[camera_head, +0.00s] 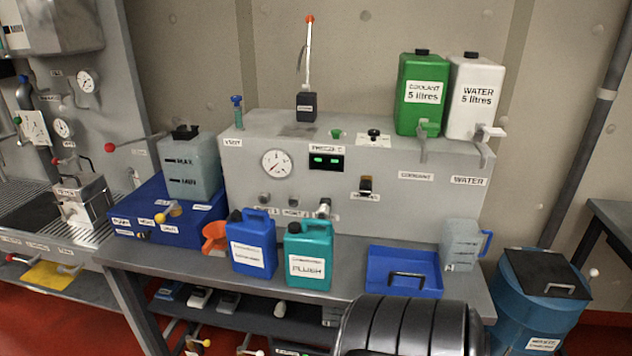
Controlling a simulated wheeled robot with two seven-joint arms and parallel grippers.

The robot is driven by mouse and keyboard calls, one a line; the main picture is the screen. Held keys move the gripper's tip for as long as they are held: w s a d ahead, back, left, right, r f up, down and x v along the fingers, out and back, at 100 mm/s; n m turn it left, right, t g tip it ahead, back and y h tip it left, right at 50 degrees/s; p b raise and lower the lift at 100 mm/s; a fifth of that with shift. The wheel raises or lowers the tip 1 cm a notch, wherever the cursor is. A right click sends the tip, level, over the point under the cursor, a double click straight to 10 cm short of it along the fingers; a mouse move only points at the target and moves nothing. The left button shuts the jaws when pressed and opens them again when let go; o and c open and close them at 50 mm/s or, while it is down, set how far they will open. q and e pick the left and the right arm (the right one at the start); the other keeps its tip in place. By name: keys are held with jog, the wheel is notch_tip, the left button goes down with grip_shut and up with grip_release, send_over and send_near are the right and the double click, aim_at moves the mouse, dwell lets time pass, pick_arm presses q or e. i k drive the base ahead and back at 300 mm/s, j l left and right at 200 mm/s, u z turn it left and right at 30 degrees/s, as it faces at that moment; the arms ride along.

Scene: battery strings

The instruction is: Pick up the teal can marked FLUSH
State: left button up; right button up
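The teal can marked FLUSH (309,257) stands upright on the grey bench, near its front edge. Its white label faces me and its handle and cap are on top. A blue can (253,244) with a white label stands close beside it on the left. Neither of my grippers shows in the head view. Nothing is seen holding the teal can.
An orange funnel (214,237) is left of the blue can. A blue tray (404,274) and a clear jug (462,245) are to the right. The grey panel (400,207) rises behind the cans. A dark ribbed rounded shape (408,325) covers the bench's front right.

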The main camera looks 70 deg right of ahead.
aim_at(309, 249)
jog(key=z, duration=1.85)
jog(key=i+z, duration=0.35)
